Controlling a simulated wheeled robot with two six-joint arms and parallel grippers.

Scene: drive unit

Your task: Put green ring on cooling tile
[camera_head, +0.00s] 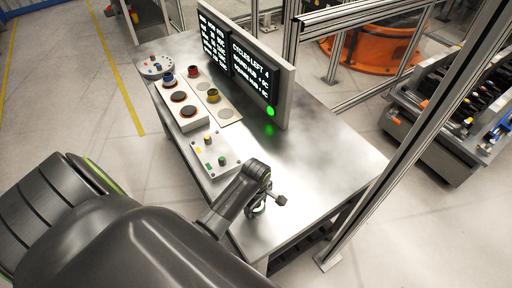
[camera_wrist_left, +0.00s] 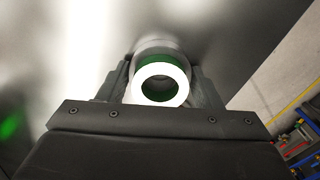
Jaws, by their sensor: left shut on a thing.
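My left gripper (camera_head: 264,204) is over the near part of the metal table, right of the button panel. In the left wrist view, its two fingers (camera_wrist_left: 162,88) are shut on the green ring (camera_wrist_left: 154,60), one on each side. The ring's front face looks bright white from glare, and green shows on its rim and inside its hole. In the head view the ring is mostly hidden by the gripper. My right gripper is out of view.
A button panel (camera_head: 225,165) lies nearer, and a round grey dial (camera_head: 154,67) farther back. A screen (camera_head: 235,62) stands behind the plate. The table (camera_head: 320,160) right of the gripper is clear.

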